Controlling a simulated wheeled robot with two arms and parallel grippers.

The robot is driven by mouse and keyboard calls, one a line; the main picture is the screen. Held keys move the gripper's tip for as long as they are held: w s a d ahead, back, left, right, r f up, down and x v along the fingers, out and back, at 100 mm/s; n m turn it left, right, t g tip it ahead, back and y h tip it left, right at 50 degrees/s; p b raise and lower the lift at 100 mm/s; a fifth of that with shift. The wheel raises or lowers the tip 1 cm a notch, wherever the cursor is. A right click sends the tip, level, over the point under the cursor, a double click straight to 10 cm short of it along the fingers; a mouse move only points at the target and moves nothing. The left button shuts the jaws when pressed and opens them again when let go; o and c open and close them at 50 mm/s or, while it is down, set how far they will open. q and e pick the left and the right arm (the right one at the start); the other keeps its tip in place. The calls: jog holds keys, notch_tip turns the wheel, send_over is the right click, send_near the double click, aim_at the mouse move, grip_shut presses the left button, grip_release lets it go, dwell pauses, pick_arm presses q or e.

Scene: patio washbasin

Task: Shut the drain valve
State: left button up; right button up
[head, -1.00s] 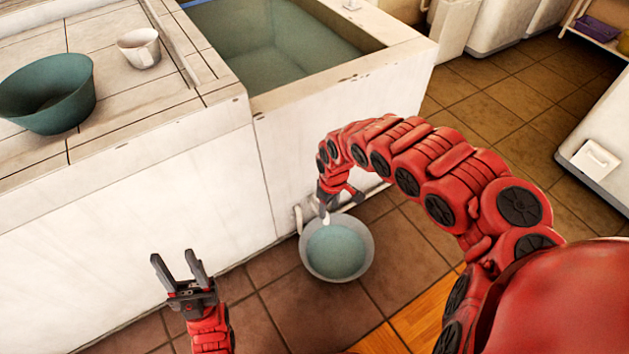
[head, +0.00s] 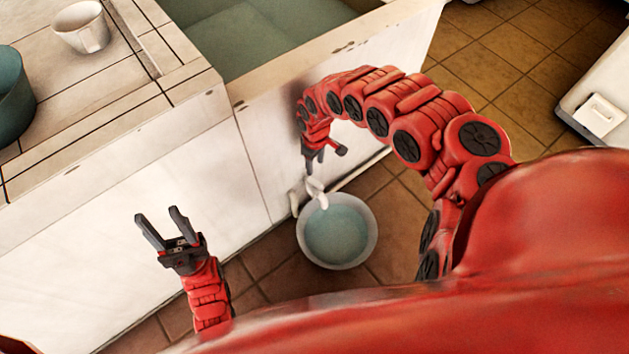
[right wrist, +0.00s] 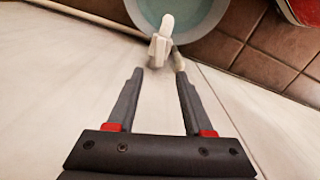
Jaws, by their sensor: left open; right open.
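The white drain valve (head: 316,188) sticks out low on the front of the washbasin (head: 255,150), above the rim of a bucket. In the right wrist view the valve (right wrist: 160,42) lies just beyond my fingertips, roughly centred between them, with its white handle pointing toward the bucket. My right gripper (head: 315,163) is open and empty, close above the valve in the head view. In the right wrist view the right gripper (right wrist: 159,75) shows a clear gap between its fingers. My left gripper (head: 158,213) is open and empty, away from the valve.
The bucket (head: 338,266) of bluish water stands on the tiled floor under the valve. A white cup (head: 82,28) and a teal bowl (head: 14,105) are on the counter. Open floor (head: 470,50) lies to the right.

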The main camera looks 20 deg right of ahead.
notch_tip(320, 180, down, 9)
jog(key=b, duration=0.3)
jog(key=shift+a+f, duration=0.1)
jog(key=shift+f+b, duration=0.3)
jog(key=shift+f, duration=0.25)
grip_shut()
